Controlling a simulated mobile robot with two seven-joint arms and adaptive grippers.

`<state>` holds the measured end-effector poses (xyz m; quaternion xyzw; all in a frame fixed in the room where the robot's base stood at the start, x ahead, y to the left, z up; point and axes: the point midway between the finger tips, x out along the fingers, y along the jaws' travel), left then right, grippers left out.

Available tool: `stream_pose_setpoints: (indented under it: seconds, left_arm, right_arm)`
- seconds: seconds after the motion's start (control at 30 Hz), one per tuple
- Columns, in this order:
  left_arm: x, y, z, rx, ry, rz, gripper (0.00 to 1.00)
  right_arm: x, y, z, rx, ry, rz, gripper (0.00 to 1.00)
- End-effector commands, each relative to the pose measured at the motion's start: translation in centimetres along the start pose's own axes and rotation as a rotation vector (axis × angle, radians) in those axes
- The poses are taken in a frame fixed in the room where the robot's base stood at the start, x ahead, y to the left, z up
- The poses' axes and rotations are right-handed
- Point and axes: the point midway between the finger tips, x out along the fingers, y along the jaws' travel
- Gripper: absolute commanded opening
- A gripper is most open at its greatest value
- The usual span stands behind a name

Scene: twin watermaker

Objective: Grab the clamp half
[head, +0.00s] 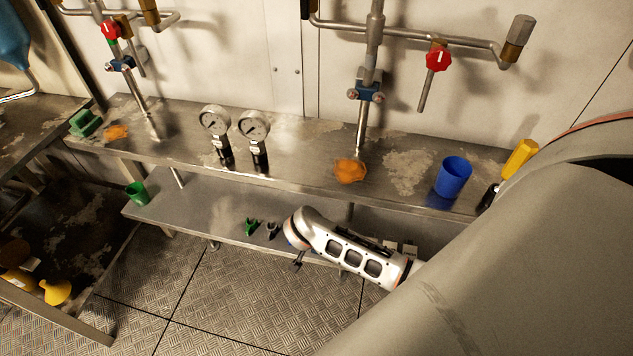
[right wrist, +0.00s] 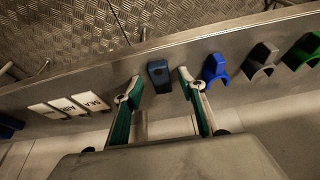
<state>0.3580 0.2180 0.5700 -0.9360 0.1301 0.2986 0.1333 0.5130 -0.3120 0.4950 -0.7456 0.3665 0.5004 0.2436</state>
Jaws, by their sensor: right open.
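My right gripper (right wrist: 160,80) is open, its two green-padded fingers apart over the lower shelf. A dark blue-grey clamp half (right wrist: 158,72) shows between the fingertips in the right wrist view, and no finger visibly touches it. A bright blue clamp half (right wrist: 215,68) lies just right of the right fingertip. A grey clamp half (right wrist: 260,62) and a green clamp half (right wrist: 303,50) follow further right. In the head view the green one (head: 252,226) and the grey one (head: 271,231) lie left of my right gripper (head: 297,264); the arm hides the others. My left gripper is out of view.
White labelled tags (right wrist: 72,105) lie left of the gripper on the lower shelf (head: 190,205). The upper bench (head: 310,165) overhangs behind, with two gauges (head: 253,127), a blue cup (head: 453,177) and an orange patch (head: 350,171). A green cup (head: 136,193) stands on the lower shelf's left end.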

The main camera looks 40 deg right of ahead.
Motion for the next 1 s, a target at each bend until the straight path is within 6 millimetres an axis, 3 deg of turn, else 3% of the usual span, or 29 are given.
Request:
stream_pose_setpoints:
  seconds: [0.27, 0.4, 0.77, 1.0]
  left_arm:
    - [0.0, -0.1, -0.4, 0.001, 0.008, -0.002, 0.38]
    - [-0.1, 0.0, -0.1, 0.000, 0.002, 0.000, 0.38]
    - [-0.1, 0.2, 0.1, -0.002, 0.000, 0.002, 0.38]
    - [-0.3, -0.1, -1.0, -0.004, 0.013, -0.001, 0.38]
  right_arm:
    - [0.2, -0.1, -0.1, 0.001, 0.002, -0.003, 0.40]
    - [0.2, -0.1, -0.1, 0.001, 0.002, -0.003, 0.06]
    - [0.1, -0.1, -0.1, 0.001, 0.001, -0.003, 0.06]
    - [-1.6, -0.2, -0.1, 0.002, 0.005, -0.007, 0.06]
